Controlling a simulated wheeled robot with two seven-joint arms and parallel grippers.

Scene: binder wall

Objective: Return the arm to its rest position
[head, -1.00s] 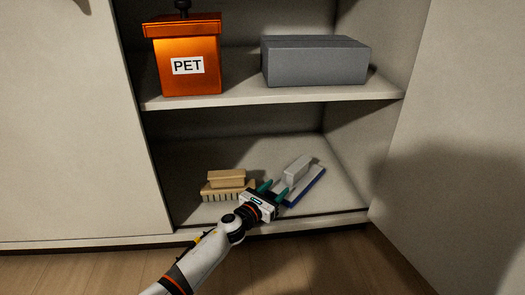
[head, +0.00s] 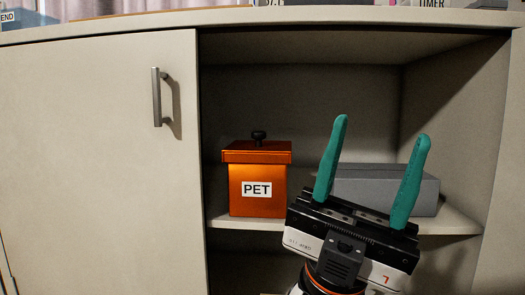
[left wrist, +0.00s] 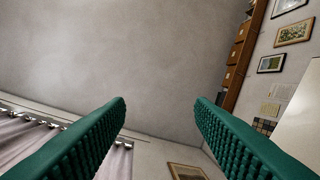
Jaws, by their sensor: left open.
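My left gripper (head: 379,170) is raised in front of the open cabinet in the head view, its two green fingers pointing up. It is open, with nothing between the fingers. In the left wrist view the fingers (left wrist: 160,112) stand wide apart against a plain grey surface. My right gripper is in neither view.
An orange box labelled PET (head: 257,203) and a grey box (head: 420,195), partly hidden by my gripper, stand on the cabinet shelf (head: 450,221). A closed door (head: 90,160) with a handle is at left. Labelled items line the cabinet top (head: 330,15).

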